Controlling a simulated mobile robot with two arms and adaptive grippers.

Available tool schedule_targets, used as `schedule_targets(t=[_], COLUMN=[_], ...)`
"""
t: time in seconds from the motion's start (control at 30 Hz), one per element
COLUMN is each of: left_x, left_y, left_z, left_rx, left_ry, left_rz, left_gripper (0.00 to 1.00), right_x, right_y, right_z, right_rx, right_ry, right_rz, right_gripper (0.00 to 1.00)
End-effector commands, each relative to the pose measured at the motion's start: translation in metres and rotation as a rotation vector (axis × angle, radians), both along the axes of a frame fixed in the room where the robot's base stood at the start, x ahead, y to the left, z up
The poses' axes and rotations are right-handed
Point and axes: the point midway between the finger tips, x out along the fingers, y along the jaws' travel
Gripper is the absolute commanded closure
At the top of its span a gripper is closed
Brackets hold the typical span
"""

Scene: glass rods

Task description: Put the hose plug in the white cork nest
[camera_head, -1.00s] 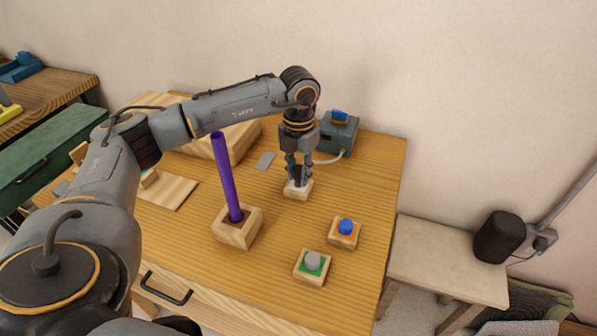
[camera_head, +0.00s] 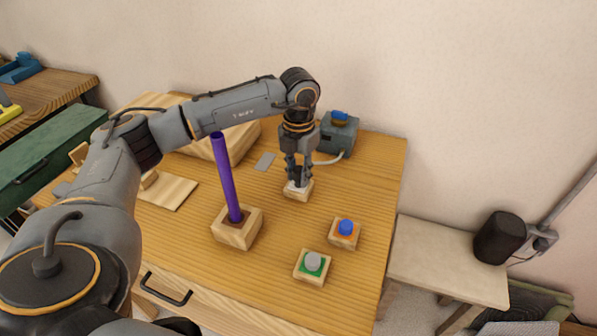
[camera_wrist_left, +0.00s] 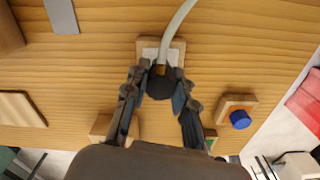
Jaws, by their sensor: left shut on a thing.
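My left gripper (camera_head: 298,181) points straight down at the white cork nest, a small wooden block with a white top (camera_head: 303,190). In the left wrist view the gripper (camera_wrist_left: 160,98) is shut on the dark, round hose plug (camera_wrist_left: 160,86). A pale hose (camera_wrist_left: 176,22) runs from the plug. The white nest (camera_wrist_left: 175,53) shows just behind and under the plug. The plug is at or just above the nest; the fingers hide whether it sits inside. In the head view the fingers mostly hide the plug. My right gripper is out of view.
A wooden block with a tall purple rod (camera_head: 227,178) stands left of the nest. An orange nest with a blue cork (camera_head: 345,228) and a green nest with a grey cork (camera_head: 313,262) stand in front. The hose leads to a grey box (camera_head: 337,134) behind.

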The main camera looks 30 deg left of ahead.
Motion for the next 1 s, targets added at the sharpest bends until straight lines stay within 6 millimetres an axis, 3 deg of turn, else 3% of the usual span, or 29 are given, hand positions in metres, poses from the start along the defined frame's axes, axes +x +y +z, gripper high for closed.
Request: schedule_targets(t=[0.63,0.67,0.7,1.0], left_x=[0.0,0.0,0.0,0.0], left_y=[0.0,0.0,0.0,0.0], left_z=[-0.014,-0.013,-0.013,-0.013], left_rx=[0.0,0.0,0.0,0.0], left_ry=[0.0,0.0,0.0,0.0], left_rz=[0.0,0.0,0.0,0.0], left_gripper=[1.0,0.7,0.65,0.65], right_x=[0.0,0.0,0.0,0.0], right_y=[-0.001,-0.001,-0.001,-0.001], right_z=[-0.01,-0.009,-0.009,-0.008], right_rx=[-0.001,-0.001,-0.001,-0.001], right_ry=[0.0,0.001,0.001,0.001], right_rz=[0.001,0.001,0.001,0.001], right_gripper=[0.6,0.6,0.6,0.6])
